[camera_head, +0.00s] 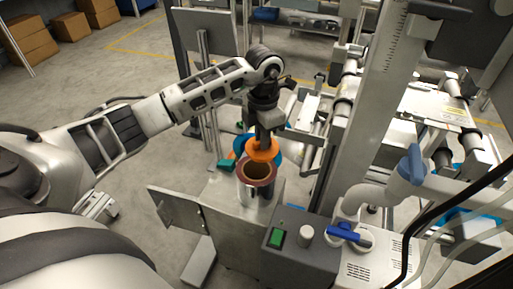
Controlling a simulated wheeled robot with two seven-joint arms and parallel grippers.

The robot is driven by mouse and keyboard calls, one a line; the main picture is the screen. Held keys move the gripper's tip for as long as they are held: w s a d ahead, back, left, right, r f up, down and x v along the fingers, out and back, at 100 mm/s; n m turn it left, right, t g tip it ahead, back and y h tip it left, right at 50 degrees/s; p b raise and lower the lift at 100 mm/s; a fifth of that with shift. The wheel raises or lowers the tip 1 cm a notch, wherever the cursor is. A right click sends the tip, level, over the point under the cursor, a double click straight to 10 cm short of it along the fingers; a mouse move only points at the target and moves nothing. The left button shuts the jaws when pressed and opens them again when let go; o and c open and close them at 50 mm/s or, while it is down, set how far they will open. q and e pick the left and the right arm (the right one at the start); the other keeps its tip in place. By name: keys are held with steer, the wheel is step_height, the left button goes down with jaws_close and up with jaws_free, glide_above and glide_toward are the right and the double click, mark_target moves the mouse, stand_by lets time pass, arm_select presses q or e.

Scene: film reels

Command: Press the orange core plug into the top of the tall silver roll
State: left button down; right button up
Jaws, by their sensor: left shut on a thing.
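My left gripper (264,140) points down and is shut on the orange core plug (261,152). The plug is a round orange disc held just above and behind the open top of the tall silver roll (252,192). The roll stands upright with a brown core rim and a dark hollow showing at its top. In this view the plug overlaps the far side of the rim; I cannot tell whether they touch. The gripper's fingertips are partly hidden by the plug. My right gripper is not in view.
A blue round thing (241,144) and a green block (227,165) lie behind the roll. A grey control box (285,250) with a green button stands in front right. A metal column (372,100) and roller machine (450,135) fill the right. Boxes (70,27) stand far left.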

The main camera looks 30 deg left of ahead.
mark_target(257, 142)
arm_select(q)
steer(key=f+n, duration=0.1)
steer(key=a+f+n, duration=0.1)
steer(key=n, duration=0.1)
steer(key=a+f+n+b, duration=0.1)
steer(key=shift+w+n, duration=0.15)
steer(key=shift+n, duration=0.15)
step_height(257, 142, down, 4)
steer(key=b, duration=0.3)
steer(key=shift+f, duration=0.1)
steer(key=shift+f+b, duration=0.7)
steer(key=shift+f, duration=0.1)
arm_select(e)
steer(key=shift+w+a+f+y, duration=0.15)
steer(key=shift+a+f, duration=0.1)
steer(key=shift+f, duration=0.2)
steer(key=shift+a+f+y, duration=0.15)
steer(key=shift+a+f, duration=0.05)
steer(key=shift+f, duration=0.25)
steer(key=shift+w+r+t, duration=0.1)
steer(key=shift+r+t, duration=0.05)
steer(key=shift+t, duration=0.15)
arm_select(q)
steer(key=shift+f+b, duration=0.3)
steer(key=shift+f, duration=0.25)
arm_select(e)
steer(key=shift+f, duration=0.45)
